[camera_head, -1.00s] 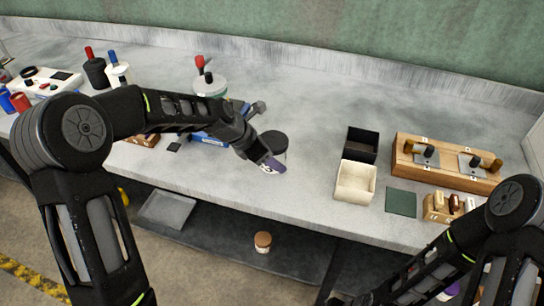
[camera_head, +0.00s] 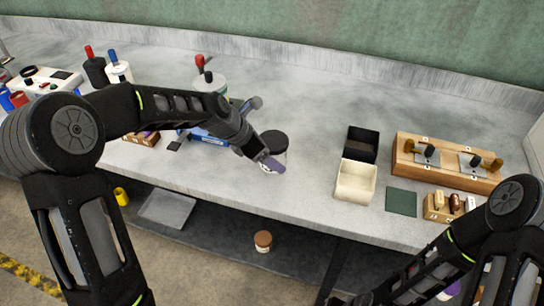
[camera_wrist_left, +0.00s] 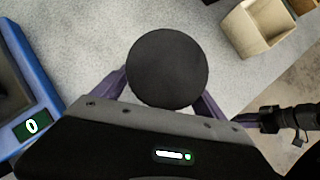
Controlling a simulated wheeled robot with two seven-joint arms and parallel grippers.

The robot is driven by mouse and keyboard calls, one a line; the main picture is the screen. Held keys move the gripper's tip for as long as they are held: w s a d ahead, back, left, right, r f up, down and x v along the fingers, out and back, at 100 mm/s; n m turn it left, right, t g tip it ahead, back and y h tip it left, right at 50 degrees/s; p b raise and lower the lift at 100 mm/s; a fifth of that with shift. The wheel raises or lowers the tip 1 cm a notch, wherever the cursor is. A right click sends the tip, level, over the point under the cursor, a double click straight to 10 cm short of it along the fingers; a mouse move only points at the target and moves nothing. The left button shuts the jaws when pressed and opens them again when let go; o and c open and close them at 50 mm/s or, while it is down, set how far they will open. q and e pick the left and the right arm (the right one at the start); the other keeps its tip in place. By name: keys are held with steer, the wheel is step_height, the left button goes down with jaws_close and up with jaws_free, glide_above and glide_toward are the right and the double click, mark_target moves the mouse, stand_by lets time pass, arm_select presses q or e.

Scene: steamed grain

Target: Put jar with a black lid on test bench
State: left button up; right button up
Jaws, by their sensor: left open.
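The jar with a black lid (camera_head: 274,141) stands on the grey test bench (camera_head: 310,110), near its front edge and left of the small boxes. In the left wrist view its round black lid (camera_wrist_left: 167,69) fills the middle, between the purple fingers. My left gripper (camera_head: 271,164) is at the jar's front side, open, with a finger on either side of the lid; contact cannot be told. The fingertips are partly hidden behind the lid. My right arm (camera_head: 470,245) comes in at the lower right; its gripper is not clearly visible.
A blue scale (camera_head: 207,138) stands left of the jar, its display (camera_wrist_left: 32,127) close to my left gripper. A black box (camera_head: 361,143), a cream box (camera_head: 356,181) and a wooden rack (camera_head: 446,162) stand to the right. A brown-lidded jar (camera_head: 263,241) is on the lower shelf.

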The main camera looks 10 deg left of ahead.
arm_select(q)
steer(key=v, duration=1)
steer(key=shift+s+r+b, duration=0.2)
steer(key=shift+b, duration=0.1)
